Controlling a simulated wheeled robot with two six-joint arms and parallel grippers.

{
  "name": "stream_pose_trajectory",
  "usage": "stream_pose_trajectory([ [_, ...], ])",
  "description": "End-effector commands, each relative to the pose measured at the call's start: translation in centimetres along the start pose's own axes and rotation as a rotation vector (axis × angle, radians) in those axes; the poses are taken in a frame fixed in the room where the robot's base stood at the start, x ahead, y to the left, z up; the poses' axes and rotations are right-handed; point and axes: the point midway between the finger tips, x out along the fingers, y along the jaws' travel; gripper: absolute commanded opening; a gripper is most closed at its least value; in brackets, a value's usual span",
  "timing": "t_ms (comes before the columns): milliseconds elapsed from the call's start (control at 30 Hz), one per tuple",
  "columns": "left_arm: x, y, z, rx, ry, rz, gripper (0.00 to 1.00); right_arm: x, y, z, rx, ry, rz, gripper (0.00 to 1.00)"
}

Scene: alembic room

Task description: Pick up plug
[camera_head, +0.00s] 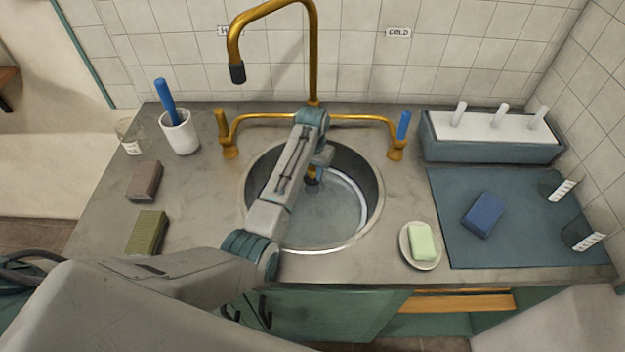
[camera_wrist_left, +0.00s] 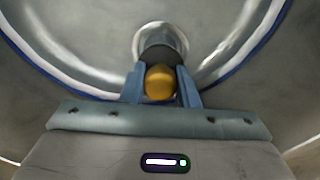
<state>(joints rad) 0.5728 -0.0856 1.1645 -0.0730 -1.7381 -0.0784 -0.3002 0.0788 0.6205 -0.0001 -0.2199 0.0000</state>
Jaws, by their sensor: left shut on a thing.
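The plug has a gold knob and a dark base. In the wrist view the gold knob (camera_wrist_left: 160,83) sits between the two blue fingers of my left gripper (camera_wrist_left: 160,88), which is shut on it. The dark base shows just beyond, in front of a pale round metal ring, likely the drain. In the head view my left gripper (camera_head: 316,165) reaches down into the round sink (camera_head: 370,215), and the plug (camera_head: 311,174) shows small and partly hidden below it. I cannot tell whether the plug is seated or raised. My right gripper is not in view.
A gold faucet (camera_head: 313,60) arches behind the sink, with a blue-handled tap (camera_head: 403,126) at right. A soap dish (camera_head: 432,262) stands right of the sink, by a mat (camera_head: 465,190) with a blue sponge (camera_head: 484,214). Left are a brown sponge (camera_head: 144,181) and a white cup (camera_head: 181,138).

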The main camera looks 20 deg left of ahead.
Motion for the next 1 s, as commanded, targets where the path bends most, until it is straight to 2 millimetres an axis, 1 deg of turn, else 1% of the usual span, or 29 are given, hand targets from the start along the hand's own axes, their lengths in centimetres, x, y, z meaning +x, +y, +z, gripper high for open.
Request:
stream_pose_trajectory([
  [33, -1.0, 0.0, -0.1, 0.000, 0.005, 0.000, 0.01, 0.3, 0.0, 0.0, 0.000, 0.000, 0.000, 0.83],
  [100, -2.4, 0.0, -0.1, 0.000, 0.004, 0.000, 0.01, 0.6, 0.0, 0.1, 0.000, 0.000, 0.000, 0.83],
  [200, -4.0, 0.0, -0.1, 0.000, 0.003, 0.000, 0.01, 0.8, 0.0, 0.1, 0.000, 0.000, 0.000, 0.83],
  [300, -5.1, 0.0, -0.1, 0.000, 0.002, 0.000, 0.01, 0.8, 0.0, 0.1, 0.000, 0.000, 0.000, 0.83],
  [433, -6.1, 0.0, 0.0, 0.000, 0.001, 0.000, 0.01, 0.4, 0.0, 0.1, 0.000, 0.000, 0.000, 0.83],
  [667, -7.5, 0.0, 0.0, 0.001, 0.000, 0.000, 0.01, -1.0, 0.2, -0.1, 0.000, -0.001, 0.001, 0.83],
  [1000, -10.3, 0.0, 0.0, 0.001, 0.000, 0.000, 0.01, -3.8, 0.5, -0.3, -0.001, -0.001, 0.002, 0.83],
])
